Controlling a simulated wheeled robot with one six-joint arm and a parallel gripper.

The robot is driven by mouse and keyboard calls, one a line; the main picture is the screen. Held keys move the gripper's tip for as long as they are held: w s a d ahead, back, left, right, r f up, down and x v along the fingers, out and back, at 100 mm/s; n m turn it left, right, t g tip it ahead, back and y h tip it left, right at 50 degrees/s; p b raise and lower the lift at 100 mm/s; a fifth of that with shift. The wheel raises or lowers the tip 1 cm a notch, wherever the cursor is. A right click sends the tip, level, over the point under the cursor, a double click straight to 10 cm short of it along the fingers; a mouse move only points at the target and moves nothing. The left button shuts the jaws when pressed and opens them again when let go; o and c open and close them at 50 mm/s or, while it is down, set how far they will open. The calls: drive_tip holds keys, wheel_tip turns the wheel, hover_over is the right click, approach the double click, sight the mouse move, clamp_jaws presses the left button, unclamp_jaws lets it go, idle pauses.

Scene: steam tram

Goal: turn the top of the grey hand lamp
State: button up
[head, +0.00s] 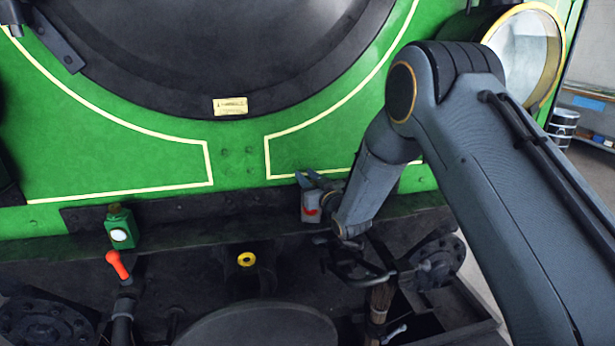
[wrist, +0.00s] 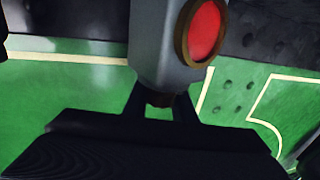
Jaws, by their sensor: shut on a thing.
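The grey hand lamp (head: 307,214) with a red lens stands on the dark ledge at the front of the green engine, right of the middle in the head view. In the wrist view its grey body (wrist: 156,48) and red lens in a brown ring show large at the top. My gripper (wrist: 159,106) is shut on the lamp's small brown top (wrist: 158,97), one finger on each side. In the head view my gripper (head: 318,182) is at the top of the lamp and partly hides it.
A green hand lamp (head: 122,230) with a white lens stands further left on the ledge. A red-handled lever (head: 118,264) is below it, and a yellow ring (head: 246,259) is below the middle. A large round headlamp (head: 522,58) is at upper right. The ledge between the lamps is clear.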

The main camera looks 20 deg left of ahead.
drive_tip(key=shift+w+d, duration=0.15)
drive_tip(key=shift+d, duration=0.05)
drive_tip(key=shift+w+d+r+m+t+h+b, duration=0.15)
drive_tip(key=shift+m+t+h+b, duration=0.25)
drive_tip(key=shift+m+t+h, duration=0.5)
idle(1.2)
drive_tip(key=o, duration=1.1)
drive_tip(key=shift+b+v, duration=1.1)
drive_tip(key=shift+v, duration=2.85)
drive_tip(key=shift+r, duration=0.1)
